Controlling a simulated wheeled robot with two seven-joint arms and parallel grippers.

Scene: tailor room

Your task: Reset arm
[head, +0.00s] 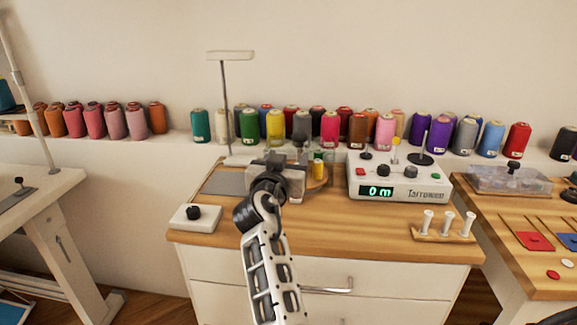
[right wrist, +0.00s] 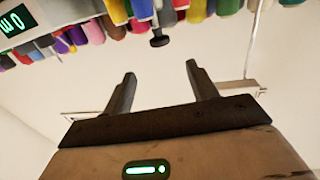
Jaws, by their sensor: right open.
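My right arm reaches up from the bottom of the head view over the wooden-topped cabinet (head: 350,235). Its gripper (head: 298,157) is above the back left of that top and partly hides what is behind it. In the right wrist view, the two dark fingers (right wrist: 161,75) stand apart with nothing between them. Pale wall shows behind them and thread cones along the top of the picture. My left gripper is in neither view.
A small yellow spool (head: 318,168) stands just right of the gripper. A white device with a green display (head: 402,178), a thread stand (head: 226,100) and a three-peg wooden holder (head: 443,235) are on the cabinet. Thread cones (head: 276,125) line the wall ledge. The cabinet's front middle is clear.

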